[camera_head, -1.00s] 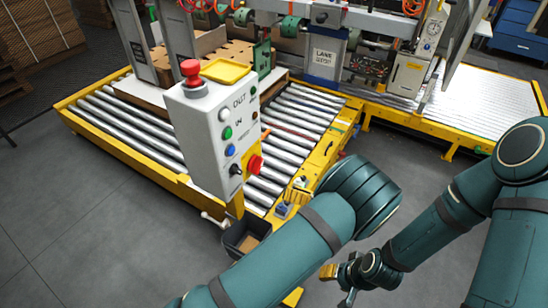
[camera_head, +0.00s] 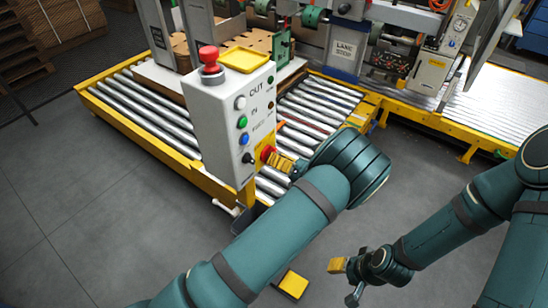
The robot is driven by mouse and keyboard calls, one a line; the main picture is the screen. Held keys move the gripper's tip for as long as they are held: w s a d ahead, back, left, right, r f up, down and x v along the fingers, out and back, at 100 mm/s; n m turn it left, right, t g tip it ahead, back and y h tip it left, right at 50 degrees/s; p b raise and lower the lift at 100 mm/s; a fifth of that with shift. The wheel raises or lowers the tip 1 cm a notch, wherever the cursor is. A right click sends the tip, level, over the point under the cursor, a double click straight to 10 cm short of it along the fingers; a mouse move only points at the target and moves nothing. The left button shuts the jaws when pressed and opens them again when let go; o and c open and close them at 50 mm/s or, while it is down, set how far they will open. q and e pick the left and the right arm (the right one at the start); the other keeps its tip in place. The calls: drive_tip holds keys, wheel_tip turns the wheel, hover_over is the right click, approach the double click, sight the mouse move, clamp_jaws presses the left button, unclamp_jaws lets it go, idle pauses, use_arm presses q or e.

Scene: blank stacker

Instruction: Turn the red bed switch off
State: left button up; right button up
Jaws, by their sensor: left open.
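The white control box (camera_head: 217,125) stands at centre left on its post. The red switch (camera_head: 267,153) sits on a yellow plate at the lower right of its face, partly covered by my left gripper. My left gripper (camera_head: 282,162) is open, with ridged yellow finger pads at the red switch. I cannot tell whether they touch it, and the forearm hides most of the gripper. My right gripper (camera_head: 347,280) is at lower right, its fingers apart and empty, away from the box.
A red mushroom button (camera_head: 209,58) and a yellow tray (camera_head: 244,59) are on top of the box. Coloured buttons, including a green one (camera_head: 242,122), line its face. Roller conveyors (camera_head: 150,110) with yellow frames lie behind. Grey floor is open at left.

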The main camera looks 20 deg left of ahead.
use_arm(q)
drive_tip(key=shift+w+a, duration=0.25)
drive_tip(key=shift+a, duration=0.4)
clamp_jaws()
